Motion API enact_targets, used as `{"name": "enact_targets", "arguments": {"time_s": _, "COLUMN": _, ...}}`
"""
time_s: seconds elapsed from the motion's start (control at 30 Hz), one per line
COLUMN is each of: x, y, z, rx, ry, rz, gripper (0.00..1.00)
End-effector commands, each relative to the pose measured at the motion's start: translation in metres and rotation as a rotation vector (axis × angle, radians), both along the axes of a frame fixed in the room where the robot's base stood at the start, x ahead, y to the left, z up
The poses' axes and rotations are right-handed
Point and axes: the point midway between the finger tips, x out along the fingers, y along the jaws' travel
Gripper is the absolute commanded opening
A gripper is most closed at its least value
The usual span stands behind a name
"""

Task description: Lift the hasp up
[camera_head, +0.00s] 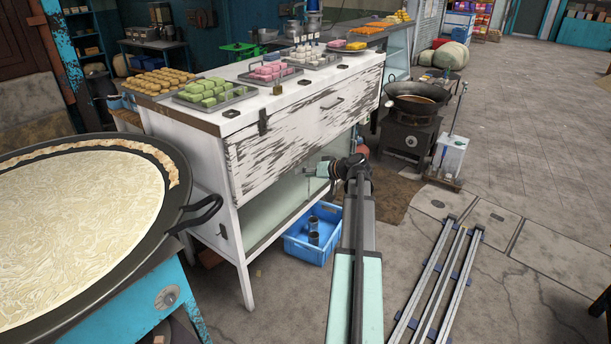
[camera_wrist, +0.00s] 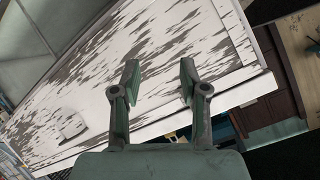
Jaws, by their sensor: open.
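The dark metal hasp (camera_head: 263,122) is on the upper left of the front of the white, worn-paint cabinet (camera_head: 300,122) and hangs down from the top edge. My gripper (camera_head: 309,171) is in front of the cabinet, lower than the hasp and to its right, apart from it. In the wrist view my gripper (camera_wrist: 159,82) is open, with nothing between its two fingers. The peeling white panel (camera_wrist: 155,40) fills the space behind the fingers. I cannot make out the hasp in the wrist view.
Trays of sweets (camera_head: 214,93) stand on the cabinet top, with a small padlock (camera_head: 278,88) near its front edge. A blue crate (camera_head: 312,248) sits below. A large round pan (camera_head: 80,225) is at left, a dark wok (camera_head: 416,99) at right. Open floor lies at right.

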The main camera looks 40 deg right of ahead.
Motion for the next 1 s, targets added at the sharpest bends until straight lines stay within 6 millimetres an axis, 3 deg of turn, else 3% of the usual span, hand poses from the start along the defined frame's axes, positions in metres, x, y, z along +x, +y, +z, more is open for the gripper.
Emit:
{"name": "enact_targets", "arguments": {"time_s": 0.2, "x": 0.001, "y": 0.006, "z": -0.013, "rx": 0.003, "ry": 0.023, "rz": 0.008, "gripper": 0.44}}
{"name": "enact_targets", "arguments": {"time_s": 0.83, "x": 0.000, "y": 0.007, "z": -0.016, "rx": 0.049, "ry": 0.040, "rz": -0.013, "gripper": 0.44}}
{"name": "enact_targets", "arguments": {"time_s": 0.93, "x": -0.009, "y": 0.007, "z": -0.029, "rx": 0.090, "ry": 0.121, "rz": -0.056, "gripper": 0.44}}
{"name": "enact_targets", "arguments": {"time_s": 1.0, "x": -0.026, "y": 0.015, "z": -0.056, "rx": 0.121, "ry": 0.214, "rz": -0.097, "gripper": 0.44}}
